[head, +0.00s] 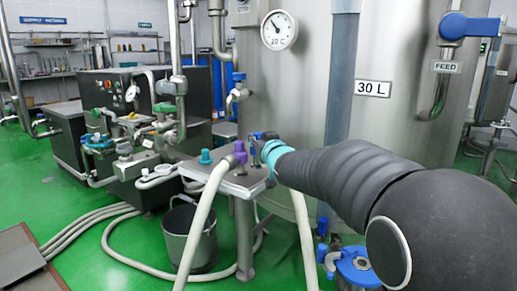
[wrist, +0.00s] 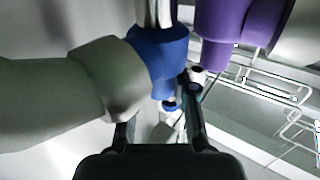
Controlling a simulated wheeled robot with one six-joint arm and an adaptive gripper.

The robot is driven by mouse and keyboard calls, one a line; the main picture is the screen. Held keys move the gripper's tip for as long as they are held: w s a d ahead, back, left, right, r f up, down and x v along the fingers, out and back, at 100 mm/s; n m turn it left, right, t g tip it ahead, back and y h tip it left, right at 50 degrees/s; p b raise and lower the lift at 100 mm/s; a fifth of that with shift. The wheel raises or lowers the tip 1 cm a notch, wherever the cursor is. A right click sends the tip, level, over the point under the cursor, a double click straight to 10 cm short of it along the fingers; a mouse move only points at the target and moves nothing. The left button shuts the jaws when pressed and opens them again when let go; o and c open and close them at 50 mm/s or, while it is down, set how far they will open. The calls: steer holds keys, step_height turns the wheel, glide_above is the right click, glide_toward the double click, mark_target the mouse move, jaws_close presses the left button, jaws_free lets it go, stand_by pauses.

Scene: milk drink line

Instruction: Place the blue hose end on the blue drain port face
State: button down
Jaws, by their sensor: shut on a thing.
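The blue hose end (wrist: 160,55) is between the fingers of my gripper (wrist: 162,100) in the wrist view, with its thick pale hose (wrist: 50,105) running left. My gripper is shut on it. In the head view a small blue piece (head: 265,135) shows at the tip of my arm, above the small steel table; the fingers are mostly hidden there. A steel pipe (wrist: 153,12) shows just above the blue end in the wrist view; I cannot tell whether they touch. I cannot identify the blue drain port face with certainty.
A purple hose end (head: 240,153) stands on the steel table (head: 220,180), close beside my gripper; it also shows in the wrist view (wrist: 230,30). A teal fitting (head: 206,157) stands left. The 30 L tank (head: 300,90) is behind. A bucket (head: 189,235) and hoses occupy the floor.

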steer(key=shift+f, duration=1.05)
steer(key=shift+f, duration=0.15)
steer(key=c, duration=0.9)
jaws_free()
steer(key=shift+c, duration=0.2)
steer(key=b+v, duration=0.1)
steer(key=v, duration=1.1)
steer(key=shift+r, duration=0.2)
